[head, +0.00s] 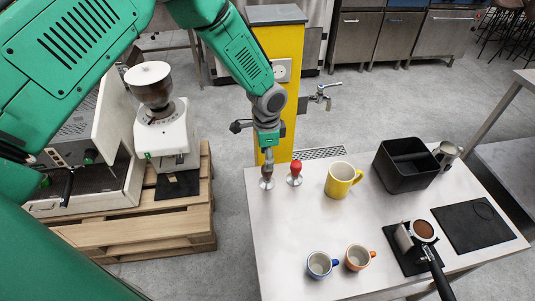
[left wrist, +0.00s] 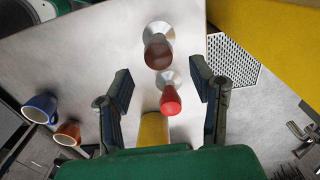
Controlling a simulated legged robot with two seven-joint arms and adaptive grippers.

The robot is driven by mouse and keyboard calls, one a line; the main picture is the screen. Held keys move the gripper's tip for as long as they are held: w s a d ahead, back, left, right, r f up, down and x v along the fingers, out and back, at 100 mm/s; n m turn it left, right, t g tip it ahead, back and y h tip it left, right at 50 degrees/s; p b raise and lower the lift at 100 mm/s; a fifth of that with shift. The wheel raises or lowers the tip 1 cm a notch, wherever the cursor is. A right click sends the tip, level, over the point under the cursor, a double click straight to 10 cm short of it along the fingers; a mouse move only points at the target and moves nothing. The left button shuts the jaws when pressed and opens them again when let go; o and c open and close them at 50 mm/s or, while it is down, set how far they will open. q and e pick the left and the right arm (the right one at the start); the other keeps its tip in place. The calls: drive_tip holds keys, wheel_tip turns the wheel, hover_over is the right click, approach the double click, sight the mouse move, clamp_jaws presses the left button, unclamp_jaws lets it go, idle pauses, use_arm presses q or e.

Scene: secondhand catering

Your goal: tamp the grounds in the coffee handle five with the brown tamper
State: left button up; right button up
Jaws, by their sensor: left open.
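The brown tamper (head: 266,180) stands upright at the table's far left edge, its handle partly hidden behind my left gripper (head: 267,156). In the left wrist view the brown tamper (left wrist: 158,52) lies just beyond the spread fingertips of my open, empty left gripper (left wrist: 161,72). A red tamper (head: 295,172) stands beside it on the right; in the wrist view the red tamper (left wrist: 170,98) shows between the fingers. The coffee handle (head: 438,272) rests on a black stand at the right, with brown grounds (head: 423,230) in its basket. My right gripper is not in view.
A yellow mug (head: 341,180) stands right of the tampers, then a black bin (head: 405,165) and a steel jug (head: 447,154). A blue cup (head: 320,265) and an orange cup (head: 358,257) stand near the front. A black mat (head: 472,227) lies far right. The table's middle is clear.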

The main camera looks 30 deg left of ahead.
use_arm(q)
wheel_tip(320, 180, down, 3)
drive_tip(key=shift+b, duration=0.9)
drive_tip(key=shift+f+b, duration=1)
drive_tip(key=shift+f, duration=0.7)
drive_tip(key=shift+c, duration=0.5)
clamp_jaws()
drive_tip(key=shift+r+p, duration=2.35)
drive_tip(key=shift+r, duration=0.75)
drive_tip(key=shift+f, duration=0.1)
